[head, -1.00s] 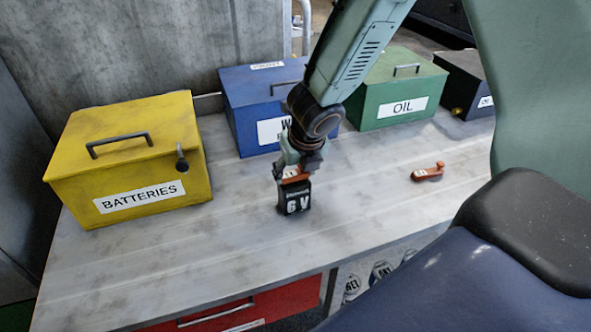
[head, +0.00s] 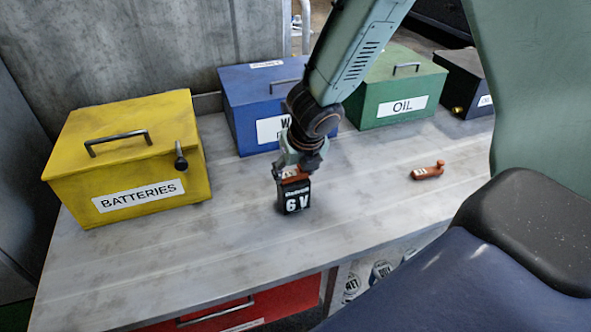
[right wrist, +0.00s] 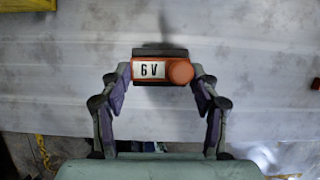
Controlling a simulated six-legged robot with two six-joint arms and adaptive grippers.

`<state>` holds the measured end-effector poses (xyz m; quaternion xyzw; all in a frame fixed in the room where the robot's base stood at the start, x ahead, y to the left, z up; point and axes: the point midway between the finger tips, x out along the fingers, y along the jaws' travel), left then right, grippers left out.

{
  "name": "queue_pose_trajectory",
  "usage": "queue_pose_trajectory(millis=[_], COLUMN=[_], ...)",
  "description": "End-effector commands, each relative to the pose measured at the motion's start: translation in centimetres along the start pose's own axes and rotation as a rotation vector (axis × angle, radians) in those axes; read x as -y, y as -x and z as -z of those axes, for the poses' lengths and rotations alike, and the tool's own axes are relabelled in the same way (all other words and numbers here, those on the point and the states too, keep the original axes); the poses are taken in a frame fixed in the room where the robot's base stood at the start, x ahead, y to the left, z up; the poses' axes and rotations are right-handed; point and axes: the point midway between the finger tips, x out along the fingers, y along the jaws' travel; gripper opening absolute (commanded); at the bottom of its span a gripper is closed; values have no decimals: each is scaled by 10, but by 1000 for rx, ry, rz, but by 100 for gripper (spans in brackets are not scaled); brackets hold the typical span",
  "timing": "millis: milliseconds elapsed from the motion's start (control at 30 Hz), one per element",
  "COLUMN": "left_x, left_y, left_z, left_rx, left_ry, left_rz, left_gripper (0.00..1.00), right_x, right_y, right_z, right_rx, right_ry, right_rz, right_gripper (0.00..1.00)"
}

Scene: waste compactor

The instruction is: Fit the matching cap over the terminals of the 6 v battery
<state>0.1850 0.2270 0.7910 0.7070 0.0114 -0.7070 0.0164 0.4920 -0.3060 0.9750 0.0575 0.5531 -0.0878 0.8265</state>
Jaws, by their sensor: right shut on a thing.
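The 6 v battery (head: 294,198) is a small black block marked "6 V" in white, standing upright on the bench in the head view. An orange-red cap (head: 294,175) lies at its top edge. In the right wrist view the cap (right wrist: 153,71) shows a "6 V" label and a round knob, with a dark strip of the battery behind it. My right gripper (head: 297,168) is shut on this cap, directly above the battery. Whether the cap is fully down over the terminals cannot be told; the terminals are hidden. My left gripper is not in view.
Another orange-red cap (head: 428,171), its label unreadable, lies to the right on the bench (head: 200,265). A yellow BATTERIES box (head: 120,165) stands left; a blue box (head: 245,120), a green OIL box (head: 395,90) and a black box (head: 470,80) stand behind. The bench front is clear.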

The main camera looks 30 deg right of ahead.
Motion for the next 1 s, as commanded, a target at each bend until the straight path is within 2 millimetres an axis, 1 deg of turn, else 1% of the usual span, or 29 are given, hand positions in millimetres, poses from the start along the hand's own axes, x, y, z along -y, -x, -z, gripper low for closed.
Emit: queue_pose_trajectory(millis=[67, 100, 400, 633, 800, 1000], left_x=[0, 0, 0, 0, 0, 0], left_y=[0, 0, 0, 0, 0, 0], left_z=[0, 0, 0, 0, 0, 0], left_rx=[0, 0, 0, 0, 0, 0], left_ry=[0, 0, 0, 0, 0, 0], left_rz=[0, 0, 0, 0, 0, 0], left_gripper=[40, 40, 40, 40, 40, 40], right_x=[0, 0, 0, 0, 0, 0], right_y=[0, 0, 0, 0, 0, 0], right_z=[0, 0, 0, 0, 0, 0], right_rx=[0, 0, 0, 0, 0, 0], right_ry=[0, 0, 0, 0, 0, 0], right_rz=[0, 0, 0, 0, 0, 0], right_gripper=[40, 64, 88, 88, 100, 100])
